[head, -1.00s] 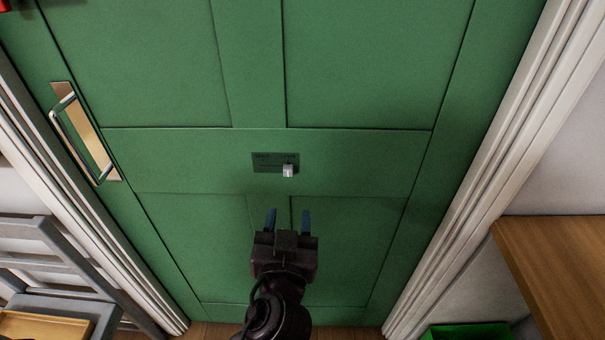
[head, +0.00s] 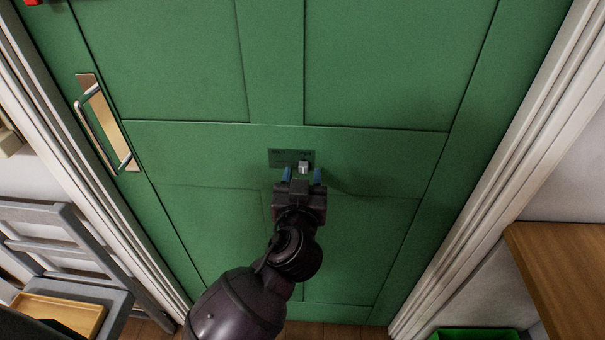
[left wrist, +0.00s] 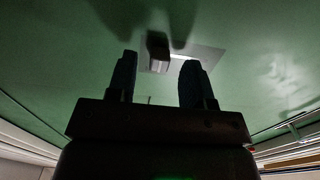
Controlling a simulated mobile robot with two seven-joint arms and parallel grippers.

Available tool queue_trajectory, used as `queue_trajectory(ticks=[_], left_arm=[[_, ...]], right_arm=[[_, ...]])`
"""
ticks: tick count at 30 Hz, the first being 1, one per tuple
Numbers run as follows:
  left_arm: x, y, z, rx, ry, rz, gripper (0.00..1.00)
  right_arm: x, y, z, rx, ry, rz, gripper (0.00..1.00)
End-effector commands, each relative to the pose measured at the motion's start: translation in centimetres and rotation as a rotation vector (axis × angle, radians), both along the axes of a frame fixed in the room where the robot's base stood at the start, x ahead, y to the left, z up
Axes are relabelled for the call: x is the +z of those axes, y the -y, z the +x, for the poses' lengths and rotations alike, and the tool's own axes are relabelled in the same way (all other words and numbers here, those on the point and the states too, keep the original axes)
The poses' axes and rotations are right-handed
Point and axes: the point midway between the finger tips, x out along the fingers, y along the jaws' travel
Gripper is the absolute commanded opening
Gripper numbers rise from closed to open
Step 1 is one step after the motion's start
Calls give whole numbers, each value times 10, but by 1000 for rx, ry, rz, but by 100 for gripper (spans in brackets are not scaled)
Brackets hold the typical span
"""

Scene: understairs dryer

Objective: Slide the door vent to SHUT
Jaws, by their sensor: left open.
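The door vent is a small dark green plate (head: 282,158) on the middle rail of the green door. Its pale square knob (head: 303,167) stands at the right part of the plate in the head view. The lettering on the plate is too small to read. My left gripper (head: 303,175) is open, its two blue fingertips to either side of the knob and just below it. In the left wrist view the knob (left wrist: 158,50) shows between and beyond the open fingers (left wrist: 157,78), apart from both. My right gripper is not in view.
The green door (head: 375,70) has a metal pull handle (head: 105,125) at left. White frame mouldings run down both sides. A grey chair or rack (head: 60,240) with a wooden tray (head: 60,312) is at lower left, a wooden top (head: 565,265) at right, and a green box (head: 475,334) below it.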

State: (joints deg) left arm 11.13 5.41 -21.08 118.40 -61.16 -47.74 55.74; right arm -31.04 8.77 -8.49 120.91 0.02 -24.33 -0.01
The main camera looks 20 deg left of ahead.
Motion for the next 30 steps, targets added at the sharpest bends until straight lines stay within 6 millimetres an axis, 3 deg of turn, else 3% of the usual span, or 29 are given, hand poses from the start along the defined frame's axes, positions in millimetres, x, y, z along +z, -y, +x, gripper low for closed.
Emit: queue_trajectory(ticks=[14, 23, 30], left_arm=[[0, -3, 10, 1, -1, -1, 45], [0, -3, 10, 1, -1, -1, 0], [0, -5, 9, 1, -1, -1, 0]], right_arm=[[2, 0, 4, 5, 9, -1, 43], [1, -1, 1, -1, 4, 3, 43], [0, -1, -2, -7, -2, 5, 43]])
